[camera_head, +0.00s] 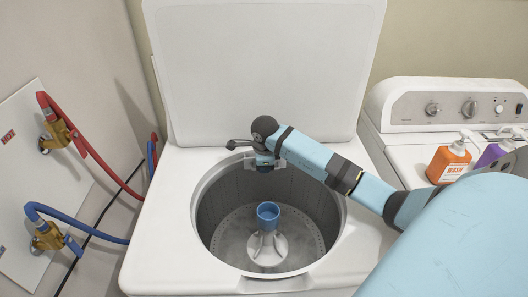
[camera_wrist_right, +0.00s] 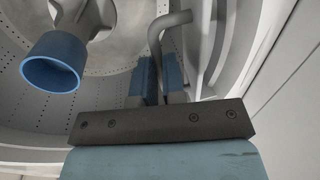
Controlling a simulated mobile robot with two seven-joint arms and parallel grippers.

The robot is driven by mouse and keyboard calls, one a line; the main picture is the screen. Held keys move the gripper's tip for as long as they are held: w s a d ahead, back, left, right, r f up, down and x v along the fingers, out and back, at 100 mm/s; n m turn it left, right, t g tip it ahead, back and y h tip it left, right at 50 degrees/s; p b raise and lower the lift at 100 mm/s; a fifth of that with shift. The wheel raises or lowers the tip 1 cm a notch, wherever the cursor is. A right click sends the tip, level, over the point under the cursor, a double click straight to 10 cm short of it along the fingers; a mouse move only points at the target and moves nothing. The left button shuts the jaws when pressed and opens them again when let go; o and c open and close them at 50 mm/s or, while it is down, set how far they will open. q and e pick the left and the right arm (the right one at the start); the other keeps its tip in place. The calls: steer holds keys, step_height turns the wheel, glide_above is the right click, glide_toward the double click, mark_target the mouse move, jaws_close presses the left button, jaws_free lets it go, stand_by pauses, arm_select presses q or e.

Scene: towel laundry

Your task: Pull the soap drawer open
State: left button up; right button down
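In the head view my right gripper (camera_head: 265,163) is at the back rim of the washer's tub (camera_head: 222,225), pointing down. In the wrist view its two blue fingers (camera_wrist_right: 160,80) are close together, one on each side of a grey bent bar (camera_wrist_right: 157,40), which looks like the soap drawer's handle. The fingers appear shut on this bar. The drawer's body cannot be made out clearly; my wrist and gripper cover that spot in the head view. My left gripper is in neither view.
The washer's white lid (camera_head: 262,70) stands open behind. A blue-topped agitator (camera_head: 268,212) rises in the tub. Red (camera_head: 95,155) and blue (camera_head: 85,228) hoses are at left. An orange bottle (camera_head: 448,162) and a purple bottle (camera_head: 492,153) stand at right on the neighbouring machine.

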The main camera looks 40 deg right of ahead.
steer(key=s+a, duration=0.2)
steer(key=shift+s+a, duration=0.1)
steer(key=shift+s, duration=0.2)
stand_by(0.3)
steer(key=c, duration=1.2)
jaws_free()
step_height(320, 180, up, 14)
steer(key=s+a, duration=0.1)
steer(key=s, duration=0.1)
steer(key=shift+a+f, duration=0.2)
steer(key=shift+a, duration=0.1)
